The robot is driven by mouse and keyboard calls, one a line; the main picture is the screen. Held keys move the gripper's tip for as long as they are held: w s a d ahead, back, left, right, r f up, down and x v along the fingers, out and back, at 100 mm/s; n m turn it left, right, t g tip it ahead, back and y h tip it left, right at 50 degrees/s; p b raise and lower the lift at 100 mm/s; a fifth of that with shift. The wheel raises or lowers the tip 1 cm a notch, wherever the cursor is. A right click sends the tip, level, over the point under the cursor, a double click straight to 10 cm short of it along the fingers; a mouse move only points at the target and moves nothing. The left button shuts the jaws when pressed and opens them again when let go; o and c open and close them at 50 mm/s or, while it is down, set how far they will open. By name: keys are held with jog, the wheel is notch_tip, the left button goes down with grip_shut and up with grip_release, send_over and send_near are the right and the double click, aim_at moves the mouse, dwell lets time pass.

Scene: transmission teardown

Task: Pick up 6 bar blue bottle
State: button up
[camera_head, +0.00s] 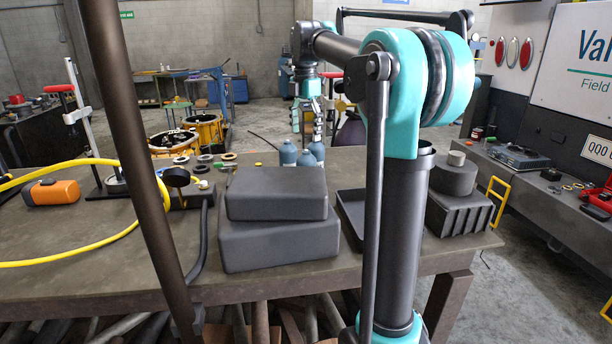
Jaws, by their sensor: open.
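Three blue-grey bottles stand close together on the workbench (90,270), behind the dark grey boxes: a left bottle (288,154), a middle bottle (306,159) and a right bottle (318,151). Their lower parts are hidden by the boxes. Any label is too small to read, so I cannot tell which is the 6 bar one. My gripper (308,132) is open and points down just above the bottle tops. It is small in the view, and I cannot tell whether its fingers touch or surround a bottle.
Two stacked dark grey boxes (275,220) stand in front of the bottles. A dark open tray (352,215) lies to their right. A yellow hose (90,258) and an orange tool (55,193) lie at left. Dark round and ribbed parts (458,208) stand at the right end.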

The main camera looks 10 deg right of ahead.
aim_at(305, 152)
notch_tip(305, 152, down, 6)
jog(key=shift+f, duration=0.15)
notch_tip(305, 152, down, 5)
jog(key=shift+w+d+f, duration=0.1)
jog(key=shift+d+f, duration=0.05)
jog(key=shift+f, duration=0.05)
grip_shut()
dwell(0.7)
